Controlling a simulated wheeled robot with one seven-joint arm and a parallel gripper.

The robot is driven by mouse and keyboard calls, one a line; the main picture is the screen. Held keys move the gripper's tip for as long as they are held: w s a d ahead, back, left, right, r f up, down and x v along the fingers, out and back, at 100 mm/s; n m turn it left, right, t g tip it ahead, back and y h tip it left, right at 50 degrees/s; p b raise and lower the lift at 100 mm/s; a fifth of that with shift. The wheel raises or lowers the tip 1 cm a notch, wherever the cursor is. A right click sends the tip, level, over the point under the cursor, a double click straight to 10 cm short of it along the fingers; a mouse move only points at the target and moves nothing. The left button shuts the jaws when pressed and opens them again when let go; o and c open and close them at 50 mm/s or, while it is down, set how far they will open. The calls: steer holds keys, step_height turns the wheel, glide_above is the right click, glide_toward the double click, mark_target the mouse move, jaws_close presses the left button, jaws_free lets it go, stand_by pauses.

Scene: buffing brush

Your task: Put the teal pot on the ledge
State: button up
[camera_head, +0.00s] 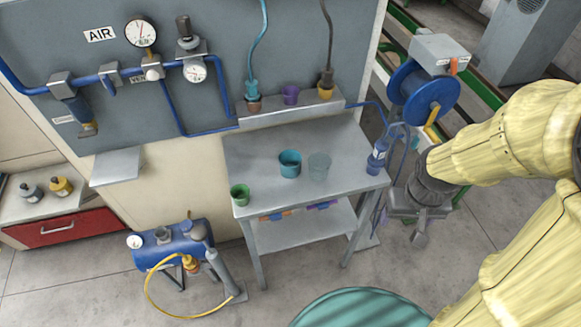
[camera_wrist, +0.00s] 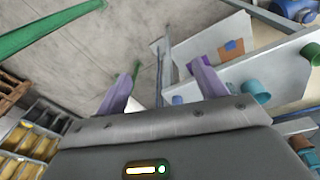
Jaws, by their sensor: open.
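The teal pot (camera_head: 290,164) stands upright on the grey workbench, near its middle. A teal pot also shows in the wrist view (camera_wrist: 256,90), right of my fingers. The ledge (camera_head: 292,114) is a raised grey strip along the back of the bench. A purple pot (camera_head: 291,95) stands near its middle, a brownish pot (camera_head: 254,104) at its left and a yellow pot (camera_head: 326,91) at its right. My gripper (camera_wrist: 165,68) is open and empty, its two purple fingers apart. In the head view it hangs beyond the bench's right edge, clear of the teal pot.
A see-through pot (camera_head: 319,167) stands close right of the teal pot. A green pot (camera_head: 240,194) is at the front left corner and a blue bottle (camera_head: 377,158) at the right edge. Hoses hang above the ledge's left and right pots. A blue reel (camera_head: 424,94) stands right of the bench.

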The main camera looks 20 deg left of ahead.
steer(key=w+a+f+n+g+h+b, duration=0.15)
steer(key=a+f+n+h, duration=0.3)
steer(key=f+n, duration=0.45)
steer(key=n+t+y+b, duration=0.45)
steer(key=n+t, duration=1.35)
steer(key=n, duration=0.7)
glide_toward(286, 168)
steer(key=shift+h, duration=0.4)
steer(key=s, duration=0.2)
steer(key=s+a, duration=0.1)
steer(key=s, duration=0.1)
steer(key=shift+s+f+b, duration=0.1)
steer(key=shift+s+b, duration=0.05)
steer(key=shift+b, duration=0.15)
steer(key=w+p, duration=0.1)
steer(key=w, duration=0.2)
steer(key=w+p, duration=0.1)
steer(key=w, duration=0.3)
steer(key=w+d+p, duration=0.1)
steer(key=w, duration=0.3)
steer(key=shift+w, duration=0.6)
